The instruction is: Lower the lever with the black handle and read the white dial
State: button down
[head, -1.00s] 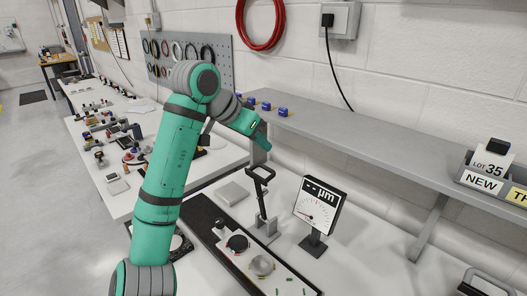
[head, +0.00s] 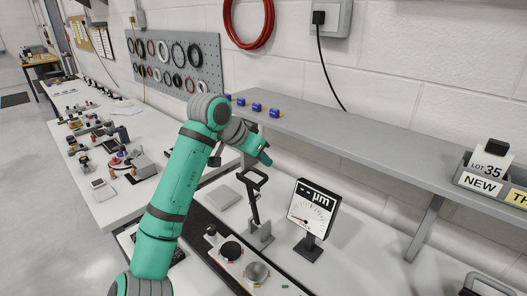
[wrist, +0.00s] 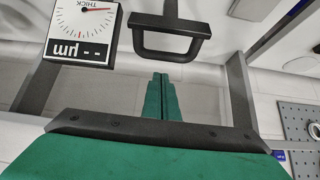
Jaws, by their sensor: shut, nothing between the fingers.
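The lever (head: 254,205) stands upright on a grey bracket, with a black loop handle at its top. The handle (wrist: 171,55) also shows in the wrist view, just beyond my fingertips. The white dial (head: 312,203) stands to its right on a dark stand; its display shows dashes and "µm", and its red needle points to the low left side. The dial (wrist: 84,28) appears upside down in the wrist view. My gripper (head: 267,160) is shut and empty, just above and right of the handle. Its closed fingers (wrist: 161,83) look apart from the handle.
A long grey shelf (head: 360,140) runs along the wall behind the lever, with small blue blocks on it.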

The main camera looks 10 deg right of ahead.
jog(key=shift+s+a+f, duration=0.2)
jog(key=shift+s+a, duration=0.05)
jog(key=shift+a, duration=0.2)
jog(key=shift+s+a+f, duration=0.2)
jog(key=shift+s+a, duration=0.05)
jog(key=shift+a, duration=0.15)
jog(key=shift+a, duration=0.2)
